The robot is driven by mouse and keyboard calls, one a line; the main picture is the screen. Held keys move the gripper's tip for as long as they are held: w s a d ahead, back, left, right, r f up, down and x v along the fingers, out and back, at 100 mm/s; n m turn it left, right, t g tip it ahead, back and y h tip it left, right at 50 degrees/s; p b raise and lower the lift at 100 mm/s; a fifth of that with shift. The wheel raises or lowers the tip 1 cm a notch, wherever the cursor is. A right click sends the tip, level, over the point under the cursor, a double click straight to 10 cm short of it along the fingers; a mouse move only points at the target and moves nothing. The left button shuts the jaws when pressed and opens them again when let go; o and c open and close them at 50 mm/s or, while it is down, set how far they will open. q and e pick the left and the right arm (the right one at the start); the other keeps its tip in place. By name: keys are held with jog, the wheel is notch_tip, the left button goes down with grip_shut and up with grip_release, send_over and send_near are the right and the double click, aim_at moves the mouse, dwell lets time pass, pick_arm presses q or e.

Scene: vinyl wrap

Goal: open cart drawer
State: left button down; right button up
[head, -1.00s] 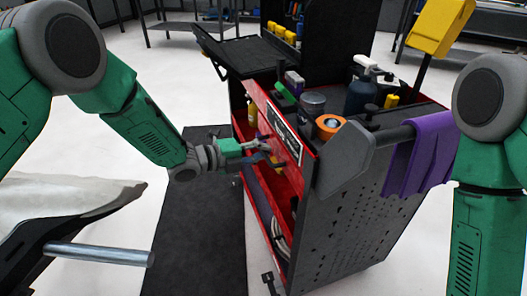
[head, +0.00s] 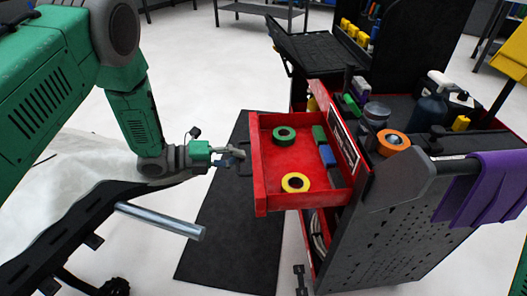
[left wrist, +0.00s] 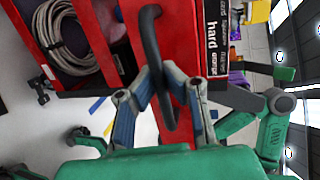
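The red cart drawer (head: 259,165) is pulled well out of the tool cart (head: 385,225) toward the left in the head view. A green tape roll, a yellow tape roll and several small green, blue and dark blocks lie in it. My left gripper (head: 238,155) is at the outer face of the drawer. In the left wrist view, the dark loop handle (left wrist: 152,45) runs between the fingers of my left gripper (left wrist: 158,80), which are closed in around it. The far fingertip contact is partly hidden by the handle. My right gripper is out of view.
Bottles, an orange tape roll (head: 392,142) and a purple cloth (head: 487,188) are on the cart. A metal bar (head: 160,220) lies at the lower left. A dark mat (head: 235,225) covers the floor below the drawer. A coiled hose (left wrist: 70,35) sits on the cart's lower shelf.

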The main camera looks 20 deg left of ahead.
pick_arm(q)
jog(key=shift+s+a+f, duration=0.1)
jog(key=shift+s+a, duration=0.3)
jog(key=shift+a, duration=0.25)
jog(key=shift+s+a+f, duration=0.15)
jog(key=shift+s+a, duration=0.2)
jog(key=shift+a, duration=0.3)
jog(key=shift+s+a+f, duration=0.1)
jog(key=shift+s+a, duration=0.3)
jog(key=shift+a, duration=0.25)
jog(key=c, duration=1.6)
grip_release()
jog(key=shift+w+r, duration=0.1)
